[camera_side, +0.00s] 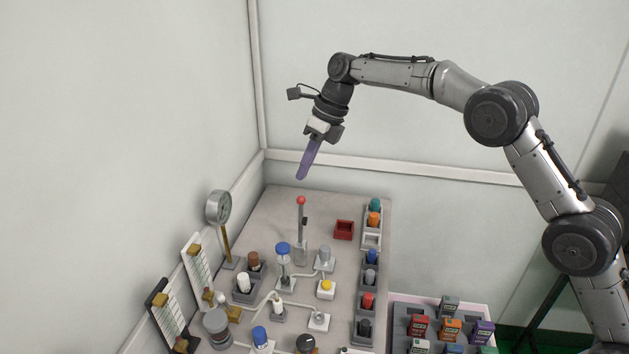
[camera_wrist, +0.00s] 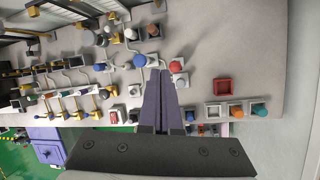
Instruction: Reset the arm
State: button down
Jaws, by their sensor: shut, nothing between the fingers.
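My gripper (camera_side: 303,176) has purple fingers pressed together, with nothing between them. In the side view it hangs in the air above the back part of the work table (camera_side: 285,198), tilted down to the left. It is apart from everything on the table. The red-topped lever (camera_side: 301,201) stands upright below it. In the wrist view the shut fingers (camera_wrist: 160,75) point up the picture, and the red lever top (camera_wrist: 176,67) shows just right of their tips.
A red square tray (camera_side: 343,230) sits right of the lever. A rack (camera_side: 366,301) of coloured caps lines the table's right side. A blue-topped device (camera_side: 284,262), a round gauge (camera_side: 218,207) and boards stand left. A crate (camera_side: 480,307) of small boxes is at lower right.

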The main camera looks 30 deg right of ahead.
jog(key=shift+w+a+r, duration=0.25)
jog(key=shift+w+r, duration=0.1)
jog(key=shift+r, duration=0.15)
jog(key=shift+w+a+r, duration=0.2)
jog(key=shift+w+r, duration=0.1)
jog(key=shift+r, duration=0.2)
